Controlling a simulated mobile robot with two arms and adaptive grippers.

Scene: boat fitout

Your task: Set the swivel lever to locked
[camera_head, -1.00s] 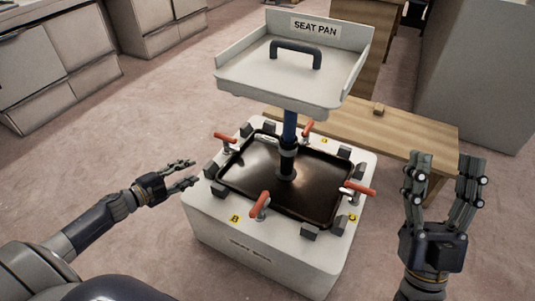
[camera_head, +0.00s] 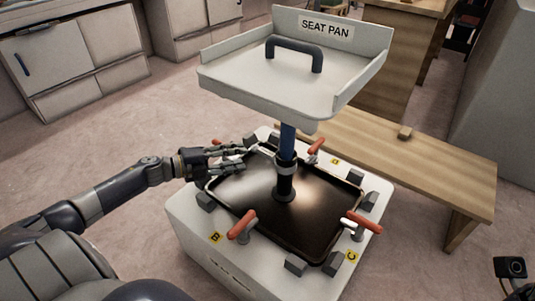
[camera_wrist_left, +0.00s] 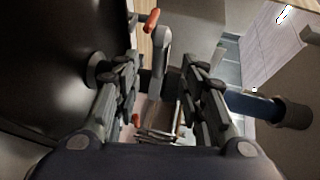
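The seat pan (camera_head: 300,85) stands on a blue post (camera_head: 288,140) with a dark collar (camera_head: 285,170) above a black tray (camera_head: 270,215). A pale grey lever, likely the swivel lever (camera_head: 264,150), sticks out left from the post. My left gripper (camera_head: 238,158) is at the left side of the post, close to the lever. In the left wrist view my left gripper (camera_wrist_left: 160,92) is open, and a grey bar that looks like the lever (camera_wrist_left: 162,50) lies between its fingers. I cannot tell whether they touch.
Red-handled clamps (camera_head: 242,225) stand around the tray on the white base (camera_head: 200,235), one close to my left fingers. A wooden bench (camera_head: 430,160) stands right behind the base. White cabinets (camera_head: 80,55) are at the back left.

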